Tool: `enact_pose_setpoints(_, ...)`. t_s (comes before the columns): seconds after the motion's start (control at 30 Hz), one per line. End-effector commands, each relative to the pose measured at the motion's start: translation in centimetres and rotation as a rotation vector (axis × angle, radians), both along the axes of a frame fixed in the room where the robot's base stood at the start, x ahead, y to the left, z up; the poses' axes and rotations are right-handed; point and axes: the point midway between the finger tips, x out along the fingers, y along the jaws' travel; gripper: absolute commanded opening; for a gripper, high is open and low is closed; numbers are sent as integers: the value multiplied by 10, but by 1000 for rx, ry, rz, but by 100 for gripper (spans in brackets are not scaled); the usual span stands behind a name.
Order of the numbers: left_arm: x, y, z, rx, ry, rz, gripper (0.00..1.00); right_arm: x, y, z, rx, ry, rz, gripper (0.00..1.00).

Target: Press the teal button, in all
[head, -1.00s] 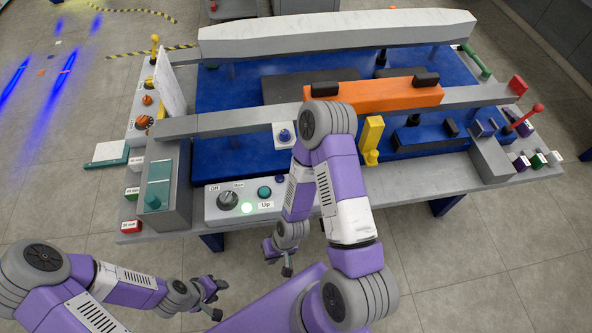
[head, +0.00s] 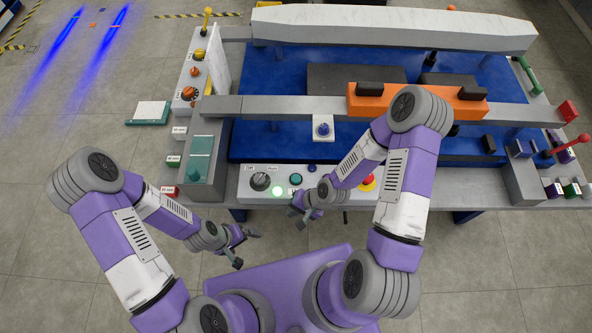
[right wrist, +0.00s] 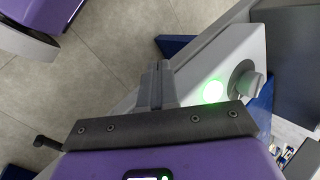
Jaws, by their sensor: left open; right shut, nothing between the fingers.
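The teal button (head: 296,179) is a small round cap on the grey control panel (head: 250,196) at the table's front edge. It sits just right of a lit green lamp (head: 278,191) and a black dial knob (head: 261,181). My right gripper (head: 299,218) is shut and empty, just in front of the panel and apart from the button in the head view. In the right wrist view its shut fingers (right wrist: 158,86) point toward the panel; the lamp (right wrist: 213,91) and knob (right wrist: 246,80) show, but not the button. My left gripper (head: 246,248) is open and empty, left of the right one.
A grey box with a teal top (head: 200,160) stands left of the panel. Open floor lies in front of the table.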

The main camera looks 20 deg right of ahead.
Motion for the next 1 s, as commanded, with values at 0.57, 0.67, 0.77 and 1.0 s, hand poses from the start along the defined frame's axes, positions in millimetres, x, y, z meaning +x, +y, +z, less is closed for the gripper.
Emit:
enact_pose_setpoints(0.57,0,0,76,0,0,0,100,99,-44,139,353,152,-660,0)
enact_pose_setpoints(0.67,0,0,76,0,0,0,100,101,-45,140,358,156,-670,0)
enact_pose_setpoints(0.77,0,0,75,0,0,0,100,101,-44,139,358,156,-670,0)
enact_pose_setpoints(1.0,0,0,74,0,0,0,100,100,-44,138,358,156,-669,0)
